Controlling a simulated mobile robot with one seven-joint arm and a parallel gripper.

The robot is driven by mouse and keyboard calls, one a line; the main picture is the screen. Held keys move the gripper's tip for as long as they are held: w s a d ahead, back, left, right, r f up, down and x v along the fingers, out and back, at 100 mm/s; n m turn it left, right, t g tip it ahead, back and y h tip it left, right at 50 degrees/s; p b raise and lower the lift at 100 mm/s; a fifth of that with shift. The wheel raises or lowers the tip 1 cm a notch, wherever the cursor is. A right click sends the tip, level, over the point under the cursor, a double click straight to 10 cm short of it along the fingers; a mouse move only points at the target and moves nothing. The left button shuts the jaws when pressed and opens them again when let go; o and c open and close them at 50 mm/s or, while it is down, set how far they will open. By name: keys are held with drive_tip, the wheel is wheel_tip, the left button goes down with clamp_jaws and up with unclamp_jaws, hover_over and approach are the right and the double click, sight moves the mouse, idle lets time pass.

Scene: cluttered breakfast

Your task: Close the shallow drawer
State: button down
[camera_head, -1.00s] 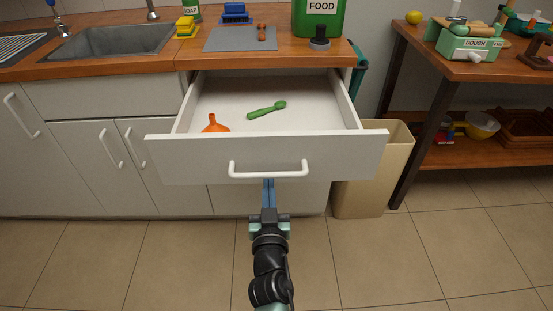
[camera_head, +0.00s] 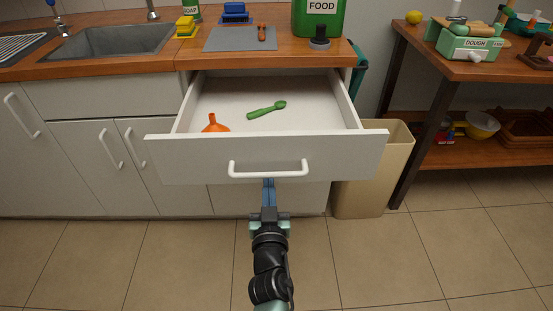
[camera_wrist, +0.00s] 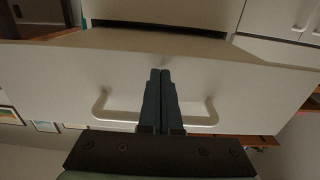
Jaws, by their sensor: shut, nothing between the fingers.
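The shallow drawer (camera_head: 180,155) is pulled out from the cabinet below the counter, with its white bar handle (camera_head: 268,174) on the front panel. Inside it lie an orange funnel (camera_head: 215,124) and a green spoon-like utensil (camera_head: 266,110). My gripper (camera_head: 269,183) is at the drawer front, just below the handle in the head view. In the wrist view, my gripper (camera_wrist: 161,75) has its fingers together in front of the drawer front (camera_wrist: 60,75), between the two ends of the handle (camera_wrist: 206,118). I cannot tell whether the fingertips touch the panel.
A beige bin (camera_head: 372,180) stands right of the drawer, close to its right end. A wooden shelf table (camera_head: 470,68) is farther right. The counter (camera_head: 330,58) holds a green food container (camera_head: 318,20) and a grey mat (camera_head: 238,40). The tiled floor in front is clear.

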drive_tip(key=shift+w, duration=0.8)
